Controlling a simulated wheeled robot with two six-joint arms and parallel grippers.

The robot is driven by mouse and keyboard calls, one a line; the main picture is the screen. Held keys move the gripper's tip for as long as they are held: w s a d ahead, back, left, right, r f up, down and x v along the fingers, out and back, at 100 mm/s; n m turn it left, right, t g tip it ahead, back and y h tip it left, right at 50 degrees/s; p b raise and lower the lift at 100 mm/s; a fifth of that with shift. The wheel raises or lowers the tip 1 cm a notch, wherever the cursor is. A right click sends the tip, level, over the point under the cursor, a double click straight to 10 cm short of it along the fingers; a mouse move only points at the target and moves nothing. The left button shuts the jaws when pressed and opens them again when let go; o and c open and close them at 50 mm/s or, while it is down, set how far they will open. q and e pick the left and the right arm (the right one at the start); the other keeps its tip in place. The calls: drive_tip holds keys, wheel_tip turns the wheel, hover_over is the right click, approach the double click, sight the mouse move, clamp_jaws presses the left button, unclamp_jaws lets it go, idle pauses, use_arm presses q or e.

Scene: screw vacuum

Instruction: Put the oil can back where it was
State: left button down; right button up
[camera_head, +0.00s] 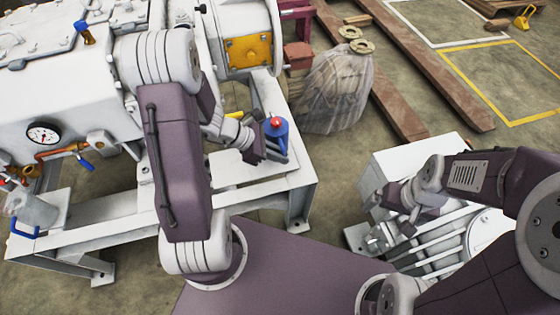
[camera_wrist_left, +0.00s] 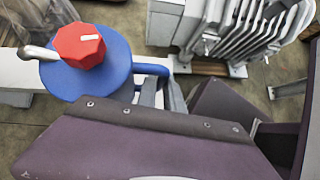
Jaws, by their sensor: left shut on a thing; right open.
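The oil can (camera_head: 275,146) is blue with a red cap and appears upright over the white metal frame beside the machine. In the left wrist view the oil can (camera_wrist_left: 112,72) shows its red cap, a short metal spout to the left and a blue handle to the right. My left gripper (camera_head: 262,150) is shut on the oil can at its handle side; the grey fingers (camera_wrist_left: 160,95) are partly hidden behind the wrist body. I cannot tell whether the can's base touches the frame. My right gripper (camera_head: 392,208) is open and empty, over the grey finned motor.
The white frame (camera_head: 240,180) carries the large vacuum machine (camera_head: 70,85) with a gauge (camera_head: 42,135). A grey finned motor (camera_head: 430,235) stands at the right. A wrapped bundle (camera_head: 335,90) and rusty beams (camera_head: 430,75) lie behind on the floor.

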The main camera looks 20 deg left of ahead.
use_arm(q)
wheel_tip(320, 180, down, 4)
drive_tip(key=shift+r+b, duration=0.2)
drive_tip(key=shift+b, duration=0.65)
drive_tip(key=shift+f, duration=0.15)
drive_tip(key=c, duration=1.5)
unclamp_jaws()
